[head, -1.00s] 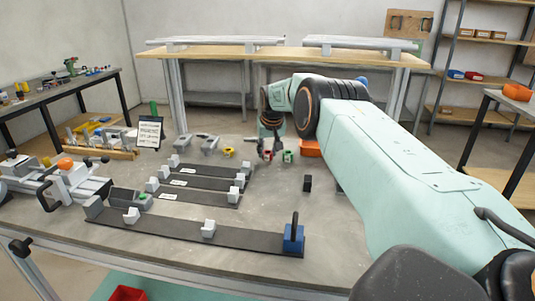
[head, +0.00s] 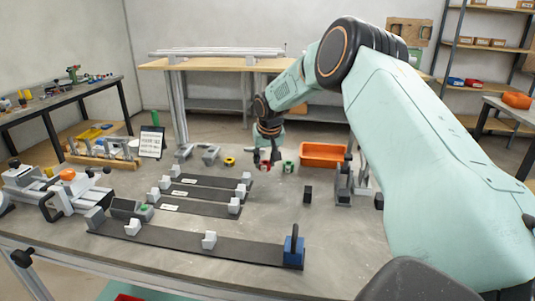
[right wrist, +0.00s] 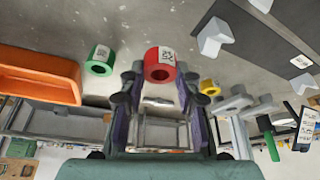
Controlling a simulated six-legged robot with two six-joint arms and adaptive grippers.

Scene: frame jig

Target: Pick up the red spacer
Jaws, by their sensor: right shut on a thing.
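The red spacer (right wrist: 160,66) is a short ring with a white label, seen in the right wrist view between my fingertips. In the head view the red spacer (head: 265,164) shows small and partly covered at the back of the table. My right gripper (head: 269,155) points down over it; in the right wrist view its two fingers (right wrist: 160,78) are shut on it. Whether the spacer still touches the table is hard to tell. My left gripper is not in view.
A green spacer (head: 288,166) stands close to the right, a yellow one (head: 230,161) to the left. An orange bin (head: 323,163) is further right. Dark rails with grey blocks (head: 195,252) lie in front. A small black block (head: 308,193) stands apart.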

